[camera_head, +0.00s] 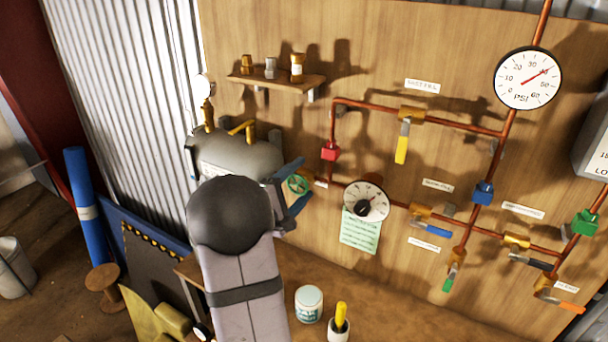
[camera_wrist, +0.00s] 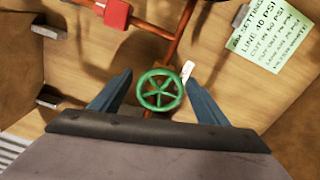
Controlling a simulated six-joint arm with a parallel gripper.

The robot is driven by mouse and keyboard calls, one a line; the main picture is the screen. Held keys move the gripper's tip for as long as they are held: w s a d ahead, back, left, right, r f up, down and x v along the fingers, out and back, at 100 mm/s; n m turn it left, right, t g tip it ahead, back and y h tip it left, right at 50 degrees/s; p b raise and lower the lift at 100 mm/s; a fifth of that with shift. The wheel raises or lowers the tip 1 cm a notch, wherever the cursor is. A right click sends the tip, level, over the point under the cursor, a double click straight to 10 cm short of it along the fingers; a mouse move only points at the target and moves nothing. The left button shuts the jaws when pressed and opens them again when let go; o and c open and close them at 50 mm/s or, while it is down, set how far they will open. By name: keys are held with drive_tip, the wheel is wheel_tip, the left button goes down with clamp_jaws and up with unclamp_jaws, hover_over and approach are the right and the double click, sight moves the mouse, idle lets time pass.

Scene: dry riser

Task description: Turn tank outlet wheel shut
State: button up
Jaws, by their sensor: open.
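The tank outlet wheel is a small green spoked handwheel (camera_head: 298,184) on the copper pipe right of the grey tank (camera_head: 238,160). In the wrist view the green wheel (camera_wrist: 160,90) sits between the two blue fingers of my gripper (camera_wrist: 158,84). The gripper is open, with a gap visible on each side of the wheel. In the head view my gripper (camera_head: 297,184) has one finger above and one below the wheel. Whether the fingers reach as deep as the wheel is hard to tell.
A red block (camera_head: 330,151) is on the pipe above the wheel. A round dial (camera_head: 366,201) with a green note (camera_head: 360,231) is to the right. A white tub (camera_head: 309,304) and a cup with a yellow-handled tool (camera_head: 340,322) stand on the bench below.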

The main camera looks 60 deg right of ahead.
drive_tip(key=shift+d, duration=1.1)
drive_tip(key=c, duration=1)
drive_tip(key=shift+c, duration=0.2)
drive_tip(key=shift+m, duration=0.3)
drive_tip(key=m+b, duration=0.1)
drive_tip(key=m, duration=0.3)
drive_tip(key=shift+f, duration=0.1)
drive_tip(key=m+b, duration=0.2)
drive_tip(key=m, duration=0.2)
drive_tip(key=shift+m, duration=0.4)
